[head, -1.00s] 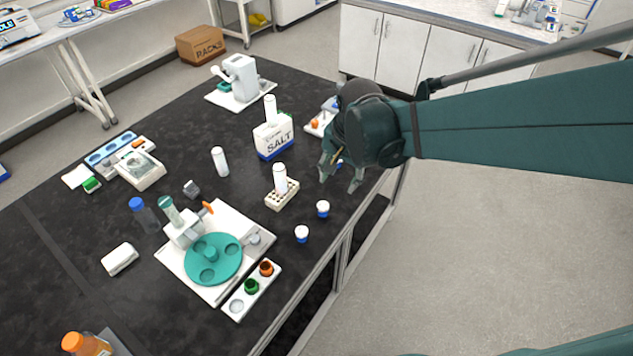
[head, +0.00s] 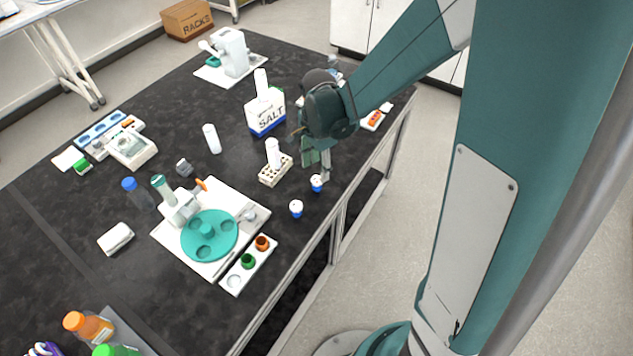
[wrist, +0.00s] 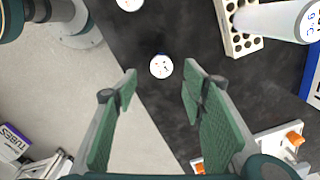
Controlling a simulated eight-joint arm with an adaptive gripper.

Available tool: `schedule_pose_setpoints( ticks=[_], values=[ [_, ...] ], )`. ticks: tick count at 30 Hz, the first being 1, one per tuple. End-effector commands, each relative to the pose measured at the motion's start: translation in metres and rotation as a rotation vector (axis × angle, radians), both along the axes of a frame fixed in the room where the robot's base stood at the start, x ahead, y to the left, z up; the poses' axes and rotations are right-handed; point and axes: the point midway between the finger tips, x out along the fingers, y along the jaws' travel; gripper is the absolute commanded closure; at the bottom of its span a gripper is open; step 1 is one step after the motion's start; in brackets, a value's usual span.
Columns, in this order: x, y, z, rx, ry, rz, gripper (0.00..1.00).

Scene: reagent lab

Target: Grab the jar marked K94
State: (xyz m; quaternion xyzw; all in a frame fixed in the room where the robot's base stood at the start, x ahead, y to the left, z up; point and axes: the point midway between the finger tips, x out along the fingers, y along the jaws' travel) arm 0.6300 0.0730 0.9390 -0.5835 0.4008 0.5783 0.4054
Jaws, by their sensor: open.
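Two small white-topped jars with blue sides stand near the table's right edge in the head view: a farther jar (head: 316,183) and a nearer jar (head: 296,208). The marks on their lids are too small to read, so I cannot tell which is K94. My gripper (head: 318,168) is open and empty, fingers pointing down just above and behind the farther jar. In the wrist view, a jar (wrist: 161,67) shows upright in the gap between my green-padded fingertips (wrist: 160,80), below them and apparently untouched. The other jar (wrist: 130,4) is cut off at the top edge.
A beige tube rack (head: 273,174) with a white-capped tube stands left of the farther jar. The salt box (head: 266,116) is behind it. A white board with a teal rotor (head: 209,236) and a strip of small pots (head: 248,266) lie nearer. The table edge is close on the right.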

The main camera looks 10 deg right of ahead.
Motion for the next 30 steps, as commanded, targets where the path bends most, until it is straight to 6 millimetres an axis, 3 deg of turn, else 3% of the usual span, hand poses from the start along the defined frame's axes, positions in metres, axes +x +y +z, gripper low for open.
schedule_pose_setpoints(
  ticks=[17,30],
  values=[
    [0.002,0.002,-0.008,-0.001,0.01,-0.02,0.58],
    [0.002,0.002,-0.032,-0.001,0.01,-0.019,0.58]
  ],
)
